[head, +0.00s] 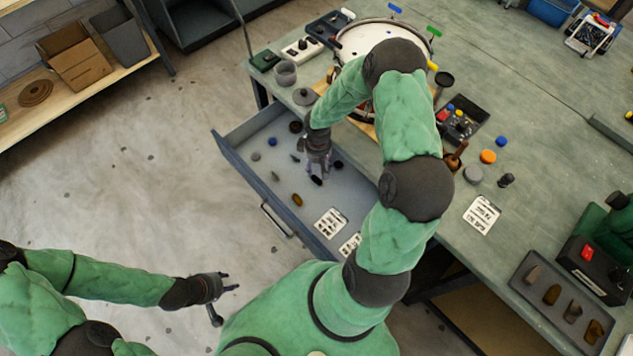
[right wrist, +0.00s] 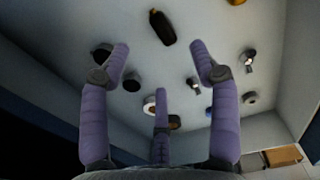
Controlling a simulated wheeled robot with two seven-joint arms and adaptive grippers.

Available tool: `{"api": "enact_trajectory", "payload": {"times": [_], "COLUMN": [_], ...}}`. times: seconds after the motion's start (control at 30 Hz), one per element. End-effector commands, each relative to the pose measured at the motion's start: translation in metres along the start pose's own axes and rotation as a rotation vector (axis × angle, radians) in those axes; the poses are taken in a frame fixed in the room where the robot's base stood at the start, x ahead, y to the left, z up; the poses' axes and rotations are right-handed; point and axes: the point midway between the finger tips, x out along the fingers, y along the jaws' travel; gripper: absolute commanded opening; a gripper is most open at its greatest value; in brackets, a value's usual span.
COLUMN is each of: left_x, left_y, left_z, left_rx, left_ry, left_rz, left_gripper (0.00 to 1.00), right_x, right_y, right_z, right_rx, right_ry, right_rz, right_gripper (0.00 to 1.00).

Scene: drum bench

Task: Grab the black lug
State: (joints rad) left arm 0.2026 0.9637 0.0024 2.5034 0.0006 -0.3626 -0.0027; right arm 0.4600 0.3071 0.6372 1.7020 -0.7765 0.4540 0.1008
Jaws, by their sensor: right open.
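The black lug (head: 316,180) lies in the open drawer (head: 232,152), just beyond my right gripper's fingers in the head view. In the right wrist view it is a dark, elongated piece (right wrist: 162,27) on the drawer floor at the upper middle, ahead of the fingertips and apart from them. My right gripper (head: 318,165) points down into the drawer; its purple fingers (right wrist: 160,70) are spread open with nothing between them. My left gripper (head: 226,294) is open and empty at the lower left, away from the drawer.
An amber piece (head: 297,199), a blue cap (head: 272,142), a dark round cap (head: 338,163) and small bolts lie near the lug. White label cards (head: 330,223) lie at the drawer's right end. The bench (head: 540,130) with a drum (head: 375,40) borders the drawer.

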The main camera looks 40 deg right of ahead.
Motion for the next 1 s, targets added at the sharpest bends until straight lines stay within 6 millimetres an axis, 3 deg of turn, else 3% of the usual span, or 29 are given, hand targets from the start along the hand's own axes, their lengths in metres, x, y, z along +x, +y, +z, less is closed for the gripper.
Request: {"api": "enact_trajectory", "payload": {"times": [0.1,0.43,0.7,1.0], "left_x": [0.008,0.013,0.027,0.027], "left_y": [-0.003,-0.005,-0.010,-0.010], "left_z": [0.000,-0.001,-0.001,-0.001], "left_rx": [0.000,0.000,0.000,0.000], "left_ry": [0.000,0.000,0.000,0.000], "left_rz": [0.000,0.000,0.000,0.000], "left_gripper": [0.40,0.40,0.40,0.40], "right_x": [0.020,0.037,0.074,0.078], "right_y": [0.000,0.000,0.000,0.000], "right_z": [0.001,0.000,0.000,0.000], "right_rx": [-0.001,0.000,-0.001,0.000], "right_ry": [-0.001,-0.001,0.000,0.000], "right_rz": [-0.001,-0.001,-0.001,0.000], "right_gripper": [0.62,0.62,0.62,0.62]}}
